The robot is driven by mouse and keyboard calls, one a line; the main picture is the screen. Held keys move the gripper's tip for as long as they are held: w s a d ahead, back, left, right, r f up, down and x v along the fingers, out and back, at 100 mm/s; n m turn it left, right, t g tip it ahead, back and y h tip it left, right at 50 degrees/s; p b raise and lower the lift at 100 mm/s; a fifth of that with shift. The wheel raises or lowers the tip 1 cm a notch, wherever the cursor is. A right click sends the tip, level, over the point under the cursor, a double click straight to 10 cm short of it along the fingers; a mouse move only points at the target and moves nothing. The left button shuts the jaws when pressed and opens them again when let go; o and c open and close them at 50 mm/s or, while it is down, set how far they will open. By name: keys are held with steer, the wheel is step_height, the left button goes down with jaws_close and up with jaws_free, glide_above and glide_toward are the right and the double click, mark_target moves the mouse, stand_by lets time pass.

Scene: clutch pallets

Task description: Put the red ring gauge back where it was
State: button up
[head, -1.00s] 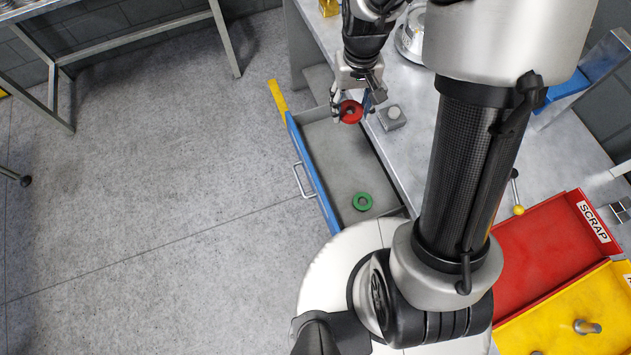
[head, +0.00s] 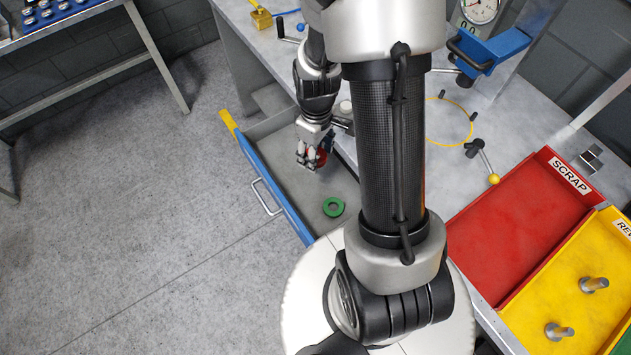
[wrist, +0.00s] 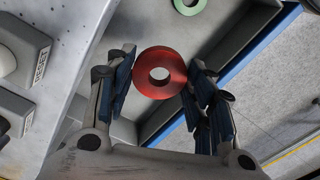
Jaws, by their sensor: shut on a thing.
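The red ring gauge (wrist: 160,88) is held between the two fingers of my gripper (wrist: 160,84) in the wrist view, its hole facing the camera. In the head view my gripper (head: 313,160) hangs over the open drawer (head: 312,229), and the red ring shows partly behind its fingers. I cannot tell whether the ring touches the drawer floor. A green ring gauge (head: 333,207) lies flat on the drawer floor near the front end, and it also shows at the top of the wrist view (wrist: 188,4).
The drawer has a blue front (head: 272,190) with a metal handle (head: 265,197). A red SCRAP tray (head: 520,225) and a yellow tray (head: 565,285) with metal pins stand at the right. A dial gauge stand (head: 487,50) is at the back of the bench. Boxes marked RESET (wrist: 22,50) sit beside the drawer.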

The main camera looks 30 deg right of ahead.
mark_target(316, 185)
step_height(316, 185, down, 15)
steer(key=b, duration=0.4)
steer(key=shift+r, duration=0.1)
steer(key=shift+f+b, duration=0.2)
steer(key=shift+b, duration=0.2)
steer(key=o, duration=1.3)
steer(key=shift+r, duration=0.1)
